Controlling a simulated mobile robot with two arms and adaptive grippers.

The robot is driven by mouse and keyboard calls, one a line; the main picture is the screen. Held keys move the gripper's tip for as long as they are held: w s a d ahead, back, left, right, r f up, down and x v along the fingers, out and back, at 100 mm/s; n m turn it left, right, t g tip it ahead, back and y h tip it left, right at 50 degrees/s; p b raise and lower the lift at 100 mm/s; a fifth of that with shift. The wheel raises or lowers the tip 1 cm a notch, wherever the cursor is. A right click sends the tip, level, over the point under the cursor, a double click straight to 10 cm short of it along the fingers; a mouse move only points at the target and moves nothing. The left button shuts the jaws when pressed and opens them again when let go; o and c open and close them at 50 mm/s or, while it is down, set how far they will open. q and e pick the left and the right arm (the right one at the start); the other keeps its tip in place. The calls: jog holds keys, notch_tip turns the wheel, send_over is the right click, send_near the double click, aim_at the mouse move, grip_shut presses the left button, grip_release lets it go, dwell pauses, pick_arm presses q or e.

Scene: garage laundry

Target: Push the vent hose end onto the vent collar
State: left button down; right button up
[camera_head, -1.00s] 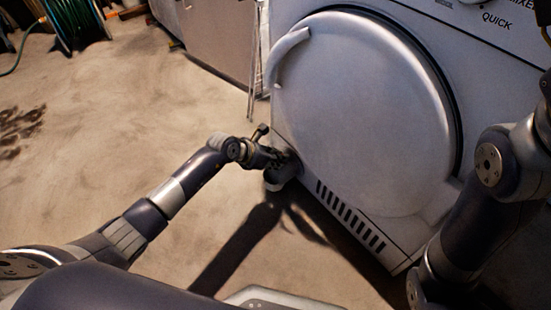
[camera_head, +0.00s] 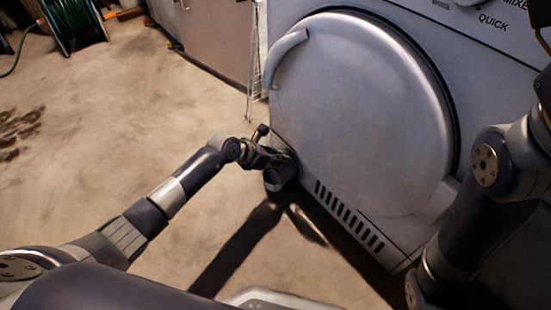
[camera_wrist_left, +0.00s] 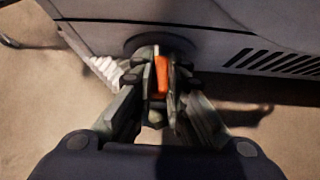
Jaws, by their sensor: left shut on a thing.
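My left gripper (camera_head: 284,160) is at the lower left corner of the white machine's front. In the left wrist view its fingers (camera_wrist_left: 160,82) are shut around an orange part, which I take to be on the vent hose end (camera_wrist_left: 162,75). White ribbed hose (camera_wrist_left: 104,68) shows left of the fingers. A dark round shape, likely the vent collar (camera_wrist_left: 136,43), is on the machine just beyond the fingertips. The fingers hide most of it, so I cannot tell whether hose end and collar touch. My right arm shows at the right, its gripper out of view.
The machine has a large round door (camera_head: 365,110) and a slotted grille (camera_head: 348,214) right of my left gripper. A thin wire rack (camera_head: 256,70) stands beside it. A green hose reel (camera_head: 72,22) is far back left.

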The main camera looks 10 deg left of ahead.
pick_arm(q)
jog(key=shift+w+d, duration=0.15)
dwell(0.5)
jog(key=c, duration=1.5)
grip_release()
jog(key=shift+c, duration=0.2)
jog(key=v, duration=1.2)
